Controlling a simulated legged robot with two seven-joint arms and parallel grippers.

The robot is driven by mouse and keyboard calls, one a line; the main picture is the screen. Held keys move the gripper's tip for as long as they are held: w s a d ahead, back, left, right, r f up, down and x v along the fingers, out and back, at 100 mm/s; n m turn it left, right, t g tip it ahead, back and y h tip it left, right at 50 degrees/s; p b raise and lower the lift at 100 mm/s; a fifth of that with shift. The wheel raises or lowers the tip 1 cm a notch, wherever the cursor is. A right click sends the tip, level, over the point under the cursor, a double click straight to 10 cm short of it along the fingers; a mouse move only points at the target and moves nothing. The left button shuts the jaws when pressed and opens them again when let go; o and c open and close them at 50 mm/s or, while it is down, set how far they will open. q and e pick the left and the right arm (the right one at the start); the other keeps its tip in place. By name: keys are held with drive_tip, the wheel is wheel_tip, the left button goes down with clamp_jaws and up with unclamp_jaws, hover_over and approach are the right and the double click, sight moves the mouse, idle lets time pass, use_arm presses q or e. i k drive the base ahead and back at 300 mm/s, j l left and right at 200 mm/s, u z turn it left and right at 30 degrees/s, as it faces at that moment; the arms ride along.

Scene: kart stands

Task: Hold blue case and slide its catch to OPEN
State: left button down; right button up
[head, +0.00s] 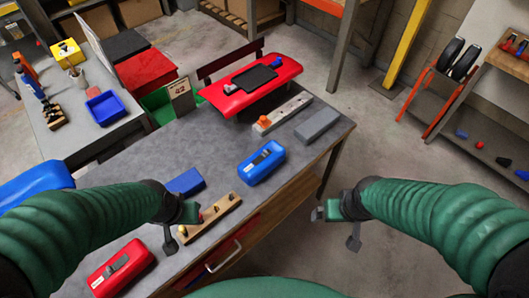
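The blue case (252,176) lies on the grey workbench, right of centre in the head view. Its grey catch (268,154) is on the top face; its lettering is too small to read. My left gripper (186,230) is left of and nearer than the case, by a wooden strip, apart from the case. It looks open and empty. My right gripper (336,228) is off the bench's right edge, over the floor, open and empty. Neither gripper touches the case.
A red case (143,262) lies at the bench's near left. A wooden peg strip (224,219), a blue block (185,182), a grey block (317,123) and a pale fixture (290,111) share the bench (220,150). A red kart part (285,72) stands behind.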

sight(256, 167)
drive_tip(key=i+l, duration=0.15)
drive_tip(key=l, duration=0.2)
drive_tip(key=i+l, duration=0.2)
drive_tip(key=i+l+u, duration=0.1)
drive_tip(key=l, duration=0.35)
drive_tip(key=i+l, duration=0.2)
drive_tip(key=l, duration=0.15)
drive_tip(key=i+l, duration=0.15)
drive_tip(key=l, duration=0.15)
drive_tip(key=l+u, duration=0.15)
drive_tip(key=u, duration=1.15)
drive_tip(key=i+l, duration=0.05)
